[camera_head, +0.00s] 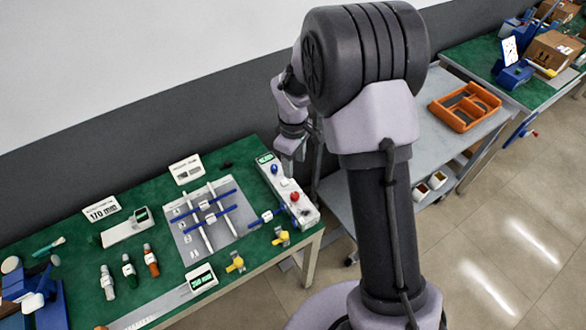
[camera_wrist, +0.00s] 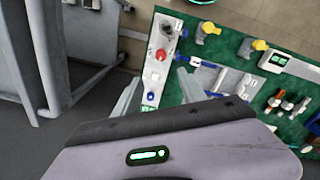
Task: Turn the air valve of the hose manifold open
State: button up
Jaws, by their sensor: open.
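The hose manifold, as far as I can tell, is the long white block (camera_head: 287,185) at the right end of the green table. It carries a blue knob (camera_head: 274,169), a red knob (camera_head: 295,197) and a small green display. In the wrist view the block (camera_wrist: 157,73) shows the red knob (camera_wrist: 161,55), the blue knob (camera_wrist: 152,96) and a grey part at its far end. No readable label shows which is the air valve. My gripper (camera_wrist: 157,92) is open and empty, its fingers apart above the block's blue-knob end. In the head view my gripper (camera_head: 292,152) is partly hidden.
A grey plate with blue and white bars (camera_head: 207,218) lies left of the block. Yellow-handled valves (camera_head: 281,237) stand near the table's front edge. A grey cart with an orange tray (camera_head: 465,107) stands to the right.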

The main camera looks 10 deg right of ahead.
aim_at(295, 194)
notch_tip(295, 194, down, 16)
jog(key=b, duration=0.3)
jog(key=shift+s+d+r, duration=0.1)
jog(key=shift+r, duration=0.15)
grip_shut()
